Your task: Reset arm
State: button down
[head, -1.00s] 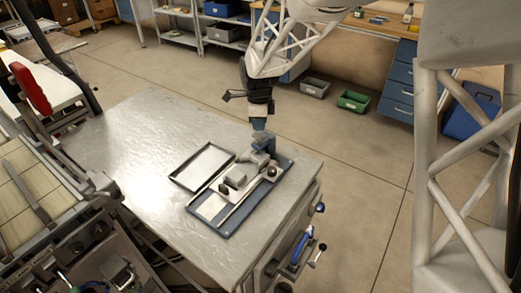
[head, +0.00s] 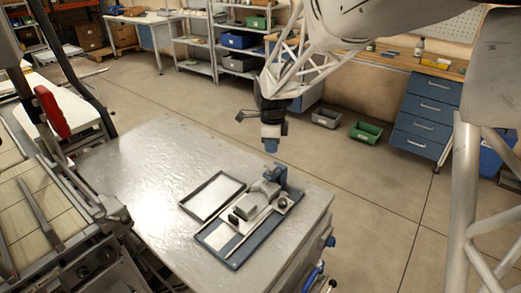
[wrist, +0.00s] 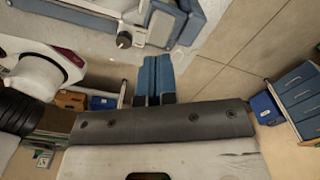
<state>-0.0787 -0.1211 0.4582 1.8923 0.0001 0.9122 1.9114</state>
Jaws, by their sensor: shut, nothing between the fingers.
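My gripper (head: 271,146) hangs in the air above the far edge of the metal table (head: 165,170), pointing down. In the wrist view its blue fingers (wrist: 155,77) are together with nothing between them. Below it on the table is a blue-based fixture (head: 236,258) with grey blocks, a rail, a dark knob (head: 282,203) and a blue upright part at its far end. Part of the fixture also shows at the top of the wrist view (wrist: 150,25). My gripper is clear of the fixture.
A shallow dark-rimmed tray (head: 187,208) lies left of the fixture. A machine with a tiled bed (head: 28,190) stands left of the table. Green (head: 366,131) and grey (head: 326,117) bins sit on the floor behind. The table's left part is bare.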

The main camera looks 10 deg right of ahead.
jog(key=s+d+r+n+t, duration=0.1)
jog(key=s+d+r+n, duration=0.1)
jog(key=s+r+n, duration=0.5)
jog(key=s+d+r+n, duration=0.1)
jog(key=s+r+n, duration=0.15)
jog(key=s, duration=0.75)
jog(key=s+d+n+t, duration=0.1)
jog(key=s+d+n, duration=0.1)
jog(key=s+n, duration=0.9)
jog(key=s, duration=0.6)
jog(key=shift+s+d+t, duration=0.2)
jog(key=shift+t, duration=0.1)
jog(key=shift+r, duration=0.1)
